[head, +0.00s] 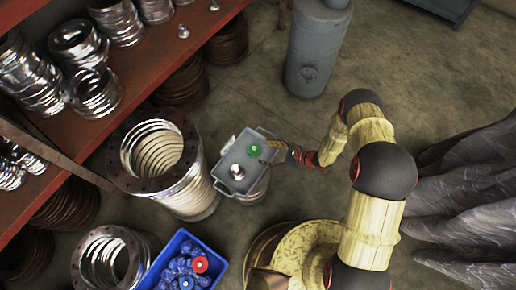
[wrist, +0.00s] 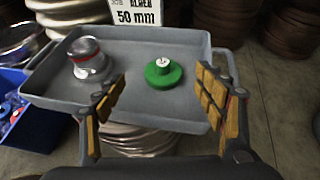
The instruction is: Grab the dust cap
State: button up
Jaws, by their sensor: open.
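A green round cap (wrist: 163,74) with a pale centre, which looks like the dust cap, lies in a grey tray (wrist: 262,117). It also shows in the head view (head: 254,150). A silver metal fitting with a red band (wrist: 89,60) stands left of it in the tray. My gripper (wrist: 160,88) is open, with its wooden-padded fingers to the left and right of the cap in the wrist view. The fingers appear nearer the camera than the cap, and I see no contact. In the head view my gripper (head: 279,148) is at the tray's right side.
The tray rests on a metal cylinder. A large ribbed metal tube (head: 205,198) stands left of it. A blue crate (head: 217,277) holds blue and red caps. A sign reading "50 mm" (wrist: 137,14) stands behind the tray. Shelves (head: 118,88) are at left; open floor lies right.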

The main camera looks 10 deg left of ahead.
aim_at(255, 149)
jog(key=b+x, duration=0.1)
jog(key=x, duration=0.1)
jog(key=b+x, duration=0.1)
jog(key=x, duration=0.2)
jog(key=b+x, duration=0.1)
jog(key=x, duration=0.1)
jog(key=shift+w+a+r, duration=0.1)
jog(key=shift+w+a, duration=0.2)
jog(key=shift+w, duration=0.05)
jog(key=c, duration=1)
